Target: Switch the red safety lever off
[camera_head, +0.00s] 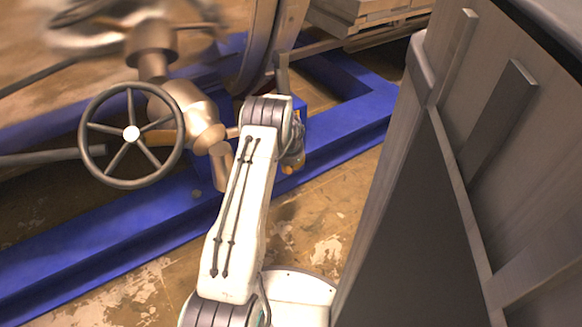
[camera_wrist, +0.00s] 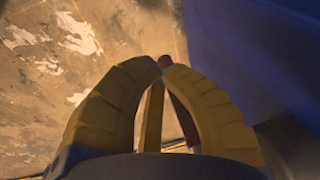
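My gripper (camera_wrist: 162,69) shows in the wrist view as two thick yellow fingers, curved inward with their tips together. A dark red bar (camera_wrist: 183,110), which looks like the red safety lever, shows between and behind the fingers. Its top end is at the fingertips; I cannot tell whether they pinch it or only overlap it. A thin yellow strip stands left of the bar. In the head view my white arm reaches toward the blue frame, and my gripper is mostly hidden behind the arm's end. The lever cannot be made out there.
A spoked handwheel (camera_head: 132,134) on a copper-coloured valve stands left of my arm. A blue frame (camera_head: 345,140) crosses behind, and a blue surface (camera_wrist: 235,60) is close right of my fingers. A large grey cabinet (camera_head: 400,230) stands close on the right. Worn floor (camera_head: 320,215) shows between.

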